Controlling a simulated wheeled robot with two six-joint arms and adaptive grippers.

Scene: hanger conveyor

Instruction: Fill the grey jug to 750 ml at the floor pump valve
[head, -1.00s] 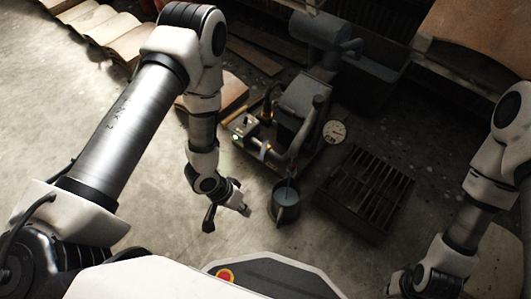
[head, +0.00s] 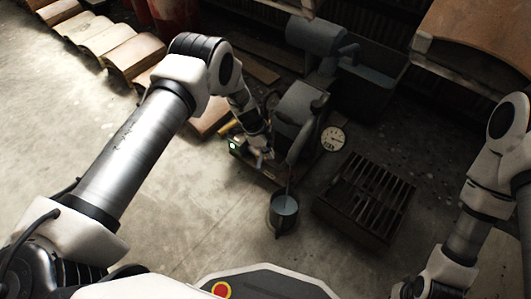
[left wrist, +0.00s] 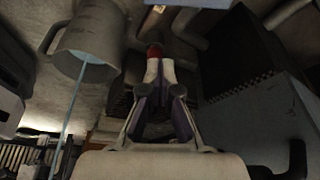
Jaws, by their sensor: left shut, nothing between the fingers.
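The grey jug (head: 284,213) stands upright on the floor below the pump's outlet. It also shows in the left wrist view (left wrist: 90,45), which looks upside down. A thin pale-blue stream (left wrist: 69,120) runs into the jug; its level and marks cannot be read. The floor pump (head: 298,103) stands behind the jug. My left gripper (head: 265,155) is shut at the pump's valve side, left of the outlet. In the left wrist view a red part (left wrist: 155,50) is at its fingertips; contact cannot be told. My right gripper (head: 404,290) is at the bottom edge, its fingers unclear.
A round white dial (head: 334,139) stands right of the pump. A slatted grate box (head: 367,195) is on the floor right of the jug. Roof tiles (head: 110,45) line the back left. The floor left of the jug is clear.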

